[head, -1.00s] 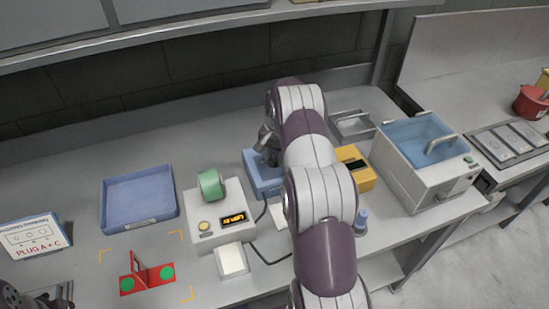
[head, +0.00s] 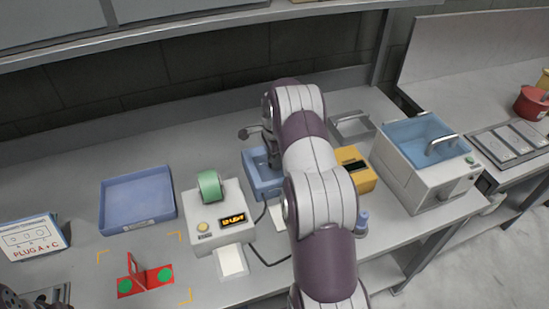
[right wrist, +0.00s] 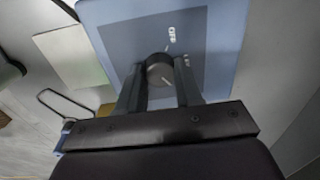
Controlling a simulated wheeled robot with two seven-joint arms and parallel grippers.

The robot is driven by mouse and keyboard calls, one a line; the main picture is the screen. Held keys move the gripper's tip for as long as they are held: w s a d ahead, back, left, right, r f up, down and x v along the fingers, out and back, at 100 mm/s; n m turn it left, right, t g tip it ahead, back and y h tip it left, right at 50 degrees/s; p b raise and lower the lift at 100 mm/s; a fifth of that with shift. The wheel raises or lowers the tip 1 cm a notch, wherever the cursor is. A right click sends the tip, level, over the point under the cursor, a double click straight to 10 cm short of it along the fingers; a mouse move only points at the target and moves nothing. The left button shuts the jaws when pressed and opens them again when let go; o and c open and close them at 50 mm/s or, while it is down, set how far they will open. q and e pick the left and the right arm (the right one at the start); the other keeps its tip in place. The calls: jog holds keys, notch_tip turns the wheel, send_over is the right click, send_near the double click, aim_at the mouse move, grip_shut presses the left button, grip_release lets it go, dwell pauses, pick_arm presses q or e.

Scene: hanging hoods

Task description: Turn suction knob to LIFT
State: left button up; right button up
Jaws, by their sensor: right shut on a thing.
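In the right wrist view, a dark round knob (right wrist: 160,71) with a pale mark stands on a blue-grey panel (right wrist: 215,30). A white OFF label (right wrist: 172,33) is printed above it; a second small label by the right finger is partly hidden. My right gripper (right wrist: 159,82) is shut on the knob, a finger on either side. In the head view, my right gripper (head: 268,150) is at the blue unit (head: 262,184), and my arm hides much of it and the knob. Only a dark bit of my left gripper (head: 12,298) shows at the bottom left corner.
A white device (head: 217,222) with a green roll and lit display stands left of the blue unit. A yellow box (head: 358,175) and a water bath (head: 425,165) are to the right. A blue tray (head: 137,205) and red block (head: 143,283) lie further left.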

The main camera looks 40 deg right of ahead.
jog(key=shift+w+m, duration=0.1)
jog(key=shift+m, duration=0.5)
jog(key=o, duration=0.8)
jog(key=shift+o, duration=1.1)
jog(key=shift+a, duration=0.1)
jog(key=shift+r, duration=0.1)
jog(key=shift+r, duration=0.35)
notch_tip(320, 180, up, 4)
jog(key=shift+f+b, duration=0.1)
jog(key=shift+b, duration=0.65)
notch_tip(320, 180, up, 8)
jog(key=p, duration=0.5)
jog(key=shift+s, duration=0.35)
